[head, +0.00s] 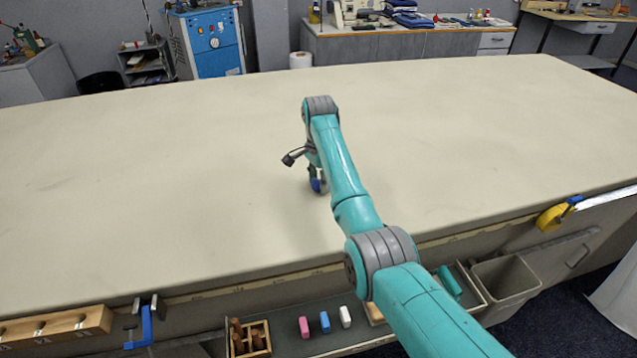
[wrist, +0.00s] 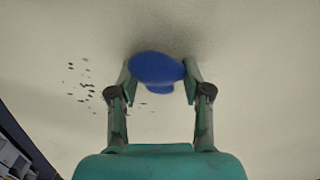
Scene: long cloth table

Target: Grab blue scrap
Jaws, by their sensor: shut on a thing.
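The blue scrap (wrist: 157,70) sits between the fingertips of my gripper (wrist: 158,78) in the wrist view, with a finger against each side. It is rounded, with a smaller blue lobe below. In the head view the blue scrap (head: 316,185) shows as a small patch at the end of my gripper (head: 316,178), over the middle of the cloth table (head: 150,190). My gripper is shut on it. My arm hides part of the grip in the head view. I cannot tell whether the scrap touches the cloth.
Several small dark specks (wrist: 80,85) lie on the cloth to the left in the wrist view. The cloth around my gripper is otherwise clear. A tray (head: 290,345) with pink, blue and white blocks runs along the near edge, beside a grey bin (head: 507,285).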

